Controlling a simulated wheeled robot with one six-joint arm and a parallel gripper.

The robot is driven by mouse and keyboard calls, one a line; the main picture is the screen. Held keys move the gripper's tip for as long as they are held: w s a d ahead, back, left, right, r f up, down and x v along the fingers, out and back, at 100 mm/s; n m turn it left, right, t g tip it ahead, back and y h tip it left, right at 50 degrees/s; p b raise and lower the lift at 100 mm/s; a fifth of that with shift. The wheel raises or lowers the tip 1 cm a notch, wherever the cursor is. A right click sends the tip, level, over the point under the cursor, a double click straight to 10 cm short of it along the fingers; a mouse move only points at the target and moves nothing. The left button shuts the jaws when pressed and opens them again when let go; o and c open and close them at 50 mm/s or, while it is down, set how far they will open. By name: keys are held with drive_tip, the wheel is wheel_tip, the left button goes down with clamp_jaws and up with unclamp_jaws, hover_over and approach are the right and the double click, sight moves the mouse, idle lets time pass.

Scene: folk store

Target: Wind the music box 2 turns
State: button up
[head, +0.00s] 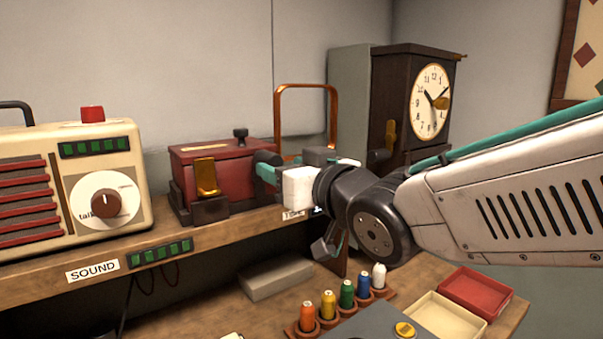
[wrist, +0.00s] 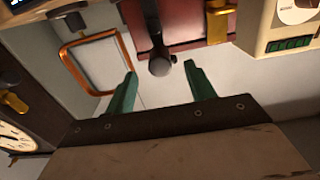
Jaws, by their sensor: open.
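The music box is a dark red box (head: 225,170) with a brass piece (head: 206,177) on its front, standing on the wooden shelf. A small dark knob (head: 240,133) rises above its top, and a dark part (head: 268,157) shows at its right end. My gripper (head: 264,173) is at that right end, its green fingers partly hidden. In the wrist view, the red box (wrist: 190,25) is at the top. A dark rounded knob end (wrist: 160,66) lies between the spread fingertips of my gripper (wrist: 160,70), with gaps on both sides. My gripper is open and holds nothing.
A cream radio (head: 104,200) stands left of the box. A copper-coloured frame (head: 306,88) and a dark clock (head: 405,80) stand to the right. Coloured thread spools (head: 347,294) and small trays (head: 476,292) are on the lower table.

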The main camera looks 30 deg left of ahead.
sight(276, 164)
drive_tip(key=shift+x, duration=2.75)
drive_tip(key=c, duration=0.8)
drive_tip(key=shift+c, duration=0.2)
